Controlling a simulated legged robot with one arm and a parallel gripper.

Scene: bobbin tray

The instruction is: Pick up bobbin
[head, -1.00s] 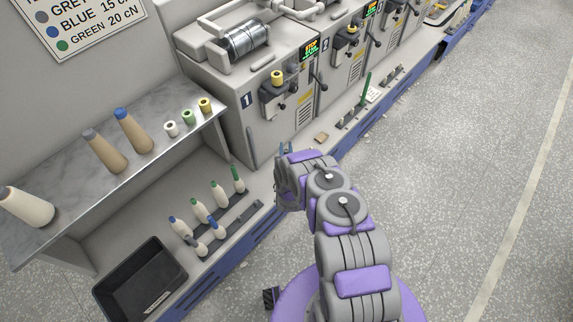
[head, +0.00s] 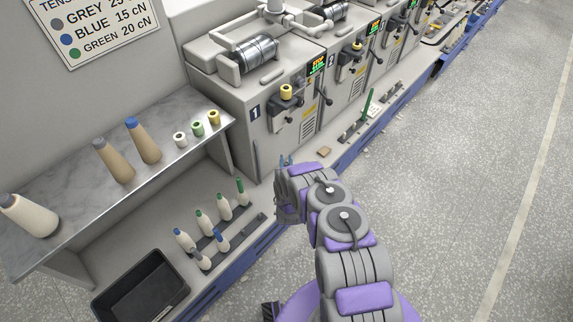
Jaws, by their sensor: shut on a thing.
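Several slim white bobbins stand on dark peg rails on the low shelf, at lower left in the head view. Some have green tips, such as one bobbin (head: 225,208); others have blue tips, such as another bobbin (head: 184,241). One at the front has a grey tip. My gripper (head: 286,161) is at the middle of the view, right of the rails and in front of machine 1. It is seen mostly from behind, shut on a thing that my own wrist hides. I cannot tell its tip colour.
A black tray (head: 176,291) sits left of the rails. A marble shelf (head: 62,178) above holds cones and small spools. Machine 1 (head: 222,82) stands beyond my gripper. A dark rail with a green-tipped spindle (head: 368,103) lies along the ledge. The floor at right is clear.

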